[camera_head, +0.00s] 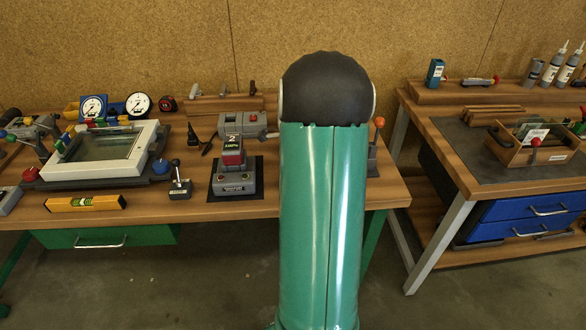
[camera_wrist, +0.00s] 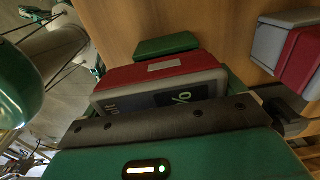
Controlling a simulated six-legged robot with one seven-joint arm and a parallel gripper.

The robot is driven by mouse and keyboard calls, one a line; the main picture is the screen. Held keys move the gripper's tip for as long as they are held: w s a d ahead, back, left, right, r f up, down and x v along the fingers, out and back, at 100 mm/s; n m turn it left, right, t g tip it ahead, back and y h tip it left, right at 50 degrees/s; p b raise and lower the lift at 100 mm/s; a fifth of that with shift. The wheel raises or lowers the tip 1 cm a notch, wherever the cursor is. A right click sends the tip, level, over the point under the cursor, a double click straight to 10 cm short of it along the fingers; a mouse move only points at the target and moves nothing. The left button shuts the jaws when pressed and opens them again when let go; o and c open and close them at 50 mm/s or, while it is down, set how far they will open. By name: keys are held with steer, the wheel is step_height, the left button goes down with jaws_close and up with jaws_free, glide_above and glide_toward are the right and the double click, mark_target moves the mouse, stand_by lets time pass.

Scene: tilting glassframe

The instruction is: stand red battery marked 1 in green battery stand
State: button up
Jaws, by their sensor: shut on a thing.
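My gripper (camera_wrist: 165,88) is shut on a red and grey battery (camera_wrist: 150,74) in the wrist view. Its grey face has a dark panel with a partly visible "%" sign; I cannot read a number on it. A green block (camera_wrist: 166,46) shows just beyond the held battery over the wooden top; I cannot tell whether it is the green battery stand or part of my gripper. In the head view my raised green arm hides my gripper and the held battery. A red battery marked 2 (camera_head: 233,151) stands in a grey unit (camera_head: 234,184) on the bench.
Another red and grey object (camera_wrist: 299,55) lies close at the right in the wrist view. On the bench are a glass frame (camera_head: 100,152), a yellow level (camera_head: 86,203) and a small lever box (camera_head: 180,187). A second bench (camera_head: 465,150) with a wooden tray (camera_head: 535,150) stands right.

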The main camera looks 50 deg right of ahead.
steer(key=shift+f, duration=0.2)
steer(key=o, duration=0.7)
step_height(320, 180, up, 14)
steer(key=shift+f, duration=0.1)
stand_by(0.4)
steer(key=w+a+r+n+t+h, duration=0.1)
steer(key=a+r+n, duration=0.2)
steer(key=a+n, duration=0.55)
steer(key=w+a+r+n+t, duration=0.1)
steer(key=w+a+r+n, duration=0.15)
steer(key=a, duration=1.05)
steer(key=s+a+n+t, duration=0.1)
steer(key=s+a+n, duration=0.2)
steer(key=a+n, duration=0.2)
steer(key=s+a+n+t, duration=0.1)
steer(key=s+a+n, duration=0.2)
steer(key=a+n, duration=0.3)
steer(key=s+a+n+t+y, duration=0.1)
steer(key=s+a+n, duration=0.3)
steer(key=a, duration=0.4)
steer(key=shift+s+a+f+n+t, duration=0.1)
steer(key=shift+a+f+n+t, duration=0.15)
steer(key=shift+n, duration=0.65)
